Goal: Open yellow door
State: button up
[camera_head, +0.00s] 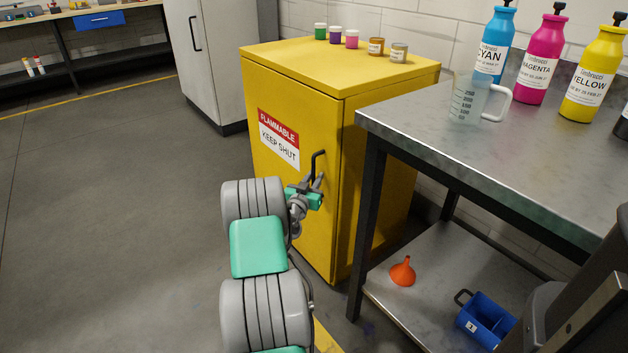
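The yellow door (275,190) is the front of a yellow cabinet and looks shut, its edge in line with the cabinet side. It bears a red and white "FLAMMABLE KEEP SHUT" sign (279,139). A black bar handle (316,160) is on the door near its right edge. My gripper (313,182) is at the lower end of this handle, with its grey fingers pointing up toward it. Whether the fingers touch or enclose the handle is too small to tell. My arm hides part of the lower door.
Several small jars (351,39) stand on the cabinet top. A metal table (500,150) on the right holds a clear jug (468,99) and ink bottles. Its lower shelf holds an orange funnel (403,272) and a blue container (484,319). The floor on the left is clear.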

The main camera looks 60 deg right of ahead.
grip_shut()
jog(key=shift+f, duration=0.1)
dwell(1.3)
